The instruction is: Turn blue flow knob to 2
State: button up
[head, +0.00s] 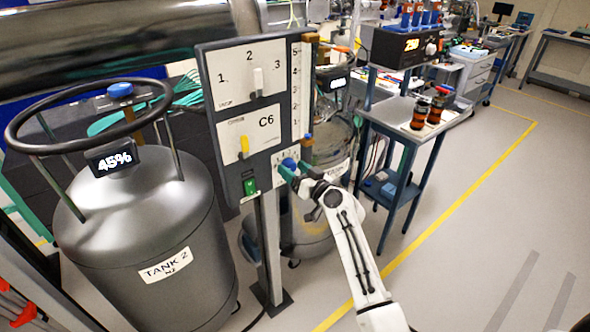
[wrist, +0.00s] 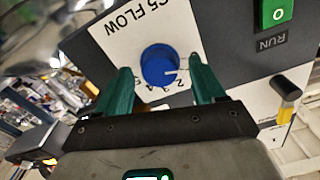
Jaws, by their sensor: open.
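The blue flow knob (head: 289,162) is low on the right of the grey upright panel (head: 206,85). In the wrist view the knob (wrist: 158,64) is large, on a white plate lettered C5 FLOW, with small numerals along its lower side. Its white pointer line points to the right, past the side where the 2 stands; the exact setting is hard to read. My gripper (wrist: 160,68) is open, one green fingertip on each side of the knob with a gap to it. In the head view my gripper (head: 296,172) partly covers the knob's plate.
A green switch (head: 249,187) marked RUN and a yellow-handled lever (head: 243,148) are left of the knob. The grey tank (head: 140,235) stands left and a blue side table (head: 410,130) right. Floor at the right is clear.

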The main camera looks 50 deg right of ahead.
jog(key=shift+c, duration=0.5)
jog(key=c, duration=1)
jog(key=shift+o, duration=0.2)
jog(key=shift+m, duration=0.4)
jog(key=m, duration=0.4)
jog(key=shift+m+b, duration=0.35)
jog(key=shift+m, duration=0.05)
jog(key=m+p, duration=0.1)
jog(key=m, duration=0.5)
jog(key=shift+d+f, duration=0.1)
jog(key=shift+s, duration=0.1)
jog(key=o, duration=1.1)
jog(key=shift+c, duration=0.2)
